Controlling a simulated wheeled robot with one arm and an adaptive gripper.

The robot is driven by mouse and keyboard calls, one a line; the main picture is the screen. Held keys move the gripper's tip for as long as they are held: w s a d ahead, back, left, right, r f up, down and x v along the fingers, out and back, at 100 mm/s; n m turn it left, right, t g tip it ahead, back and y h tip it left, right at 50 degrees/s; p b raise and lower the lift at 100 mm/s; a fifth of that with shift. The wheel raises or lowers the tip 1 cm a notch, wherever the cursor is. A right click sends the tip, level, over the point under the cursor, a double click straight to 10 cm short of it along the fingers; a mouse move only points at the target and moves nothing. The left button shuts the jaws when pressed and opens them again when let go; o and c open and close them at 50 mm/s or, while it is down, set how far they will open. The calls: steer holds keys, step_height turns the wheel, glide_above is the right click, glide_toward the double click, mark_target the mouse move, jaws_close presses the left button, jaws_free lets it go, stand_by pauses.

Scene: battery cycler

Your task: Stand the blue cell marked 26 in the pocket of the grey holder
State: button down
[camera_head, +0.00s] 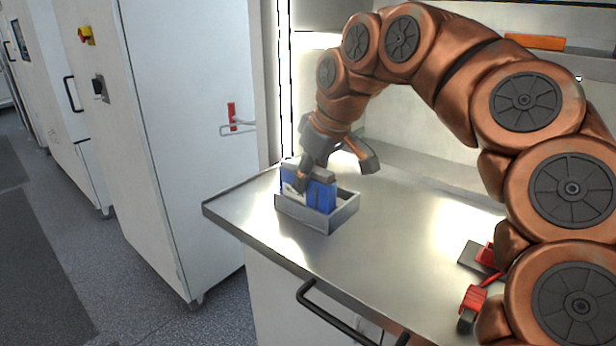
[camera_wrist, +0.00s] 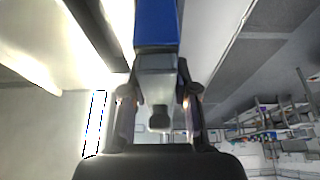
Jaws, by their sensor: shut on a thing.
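The blue cell (camera_head: 321,194) has a blue body and a grey top, and its lower part is hidden by the wall of the grey holder (camera_head: 303,212). My gripper (camera_head: 308,180) reaches down over the holder and is shut on this cell. In the wrist view the cell (camera_wrist: 155,25) lies between the two fingers of my gripper (camera_wrist: 158,95), with its grey cap and small terminal towards the palm. It looks upright within the holder's outline. I cannot tell whether its base touches the pocket floor. The number 26 is not legible.
The holder stands on a metal bench (camera_head: 385,235) near its left corner. Red and black clips (camera_head: 472,302) lie at the bench's right front. An orange thing (camera_head: 535,42) sits on the shelf behind. White cabinets (camera_head: 185,130) stand at left. The bench middle is clear.

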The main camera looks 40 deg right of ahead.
steer(key=c, duration=0.8)
jaws_free()
steer(key=shift+v, duration=6)
